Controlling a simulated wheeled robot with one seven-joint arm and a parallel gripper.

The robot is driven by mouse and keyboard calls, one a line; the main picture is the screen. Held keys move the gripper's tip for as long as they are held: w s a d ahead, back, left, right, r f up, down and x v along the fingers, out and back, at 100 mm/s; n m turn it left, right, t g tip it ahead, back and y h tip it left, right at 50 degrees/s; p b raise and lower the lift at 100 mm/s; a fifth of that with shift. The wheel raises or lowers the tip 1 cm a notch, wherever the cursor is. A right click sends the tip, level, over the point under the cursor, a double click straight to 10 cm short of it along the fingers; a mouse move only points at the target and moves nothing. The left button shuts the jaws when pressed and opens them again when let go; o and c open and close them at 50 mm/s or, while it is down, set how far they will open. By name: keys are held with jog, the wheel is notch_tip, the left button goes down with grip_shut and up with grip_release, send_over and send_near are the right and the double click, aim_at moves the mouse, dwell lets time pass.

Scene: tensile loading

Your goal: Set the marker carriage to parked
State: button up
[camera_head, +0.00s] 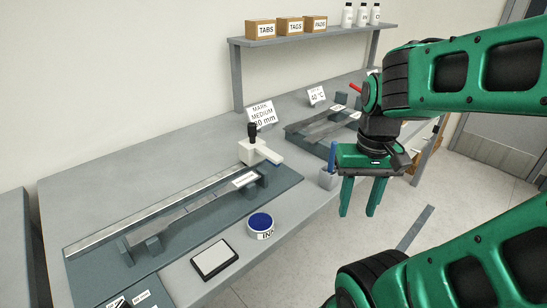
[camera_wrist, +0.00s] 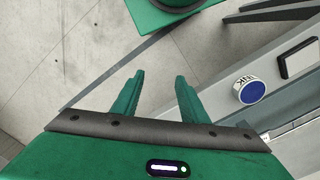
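The marker carriage (camera_head: 261,151) is a white block with a black upright knob. It sits at the far, right end of a long scaled rail (camera_head: 155,209) on a grey-blue base plate. A specimen strip on supports (camera_head: 187,217) lies in front of the rail. My gripper (camera_head: 357,213) is open and empty, pointing down to the right of the carriage, off the bench's front edge. Its two green fingers also show apart in the wrist view (camera_wrist: 158,85). The carriage is not visible in the wrist view.
A blue ink pot (camera_head: 261,222) and a framed white pad (camera_head: 214,260) lie near the bench's front edge. A sign reading "MARK MEDIUM" (camera_head: 261,114) stands behind the carriage. A second fixture (camera_head: 325,128) is farther right. A shelf (camera_head: 300,38) carries boxes and bottles.

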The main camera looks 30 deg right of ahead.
jog(key=w+r+n+t, duration=0.1)
jog(key=w+r, duration=0.2)
jog(key=w, duration=0.3)
jog(key=n+t, duration=0.4)
jog(key=n, duration=0.1)
send_near(252, 123)
jog(key=x, duration=1)
jog(key=shift+w+a+f, duration=0.1)
jog(key=shift+f, duration=0.2)
grip_shut()
